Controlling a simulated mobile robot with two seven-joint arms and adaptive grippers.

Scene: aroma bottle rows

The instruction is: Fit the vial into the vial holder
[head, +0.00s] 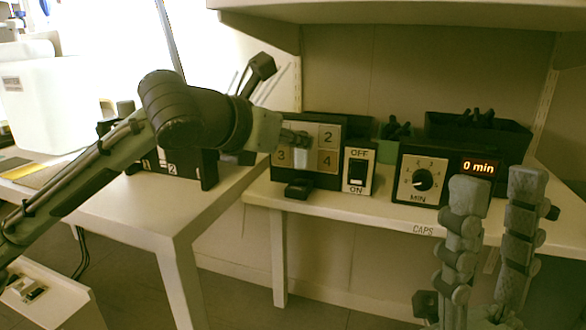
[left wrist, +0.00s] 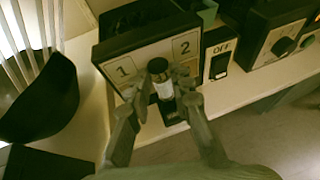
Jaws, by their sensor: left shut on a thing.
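My left gripper (head: 296,138) is in front of the numbered panel of a dark box (head: 263,172). In the left wrist view, my left gripper (left wrist: 161,94) is shut on a small vial (left wrist: 163,89) with a black cap and a pale body. The vial looks roughly upright. A small dark block (head: 298,188), possibly the vial holder, sits on the shelf at the foot of the panel. It also shows partly in the left wrist view, below the vial; I cannot tell whether they touch. My right gripper (head: 498,185) is open and empty at the lower right.
An OFF/ON switch box (head: 358,170) and a timer (head: 424,178) reading 0 min stand right of the numbered box. Dark bins (head: 478,132) are behind them. A white table (head: 180,215) is at left, with a black rack (head: 183,165). A shelf (head: 400,12) overhangs above.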

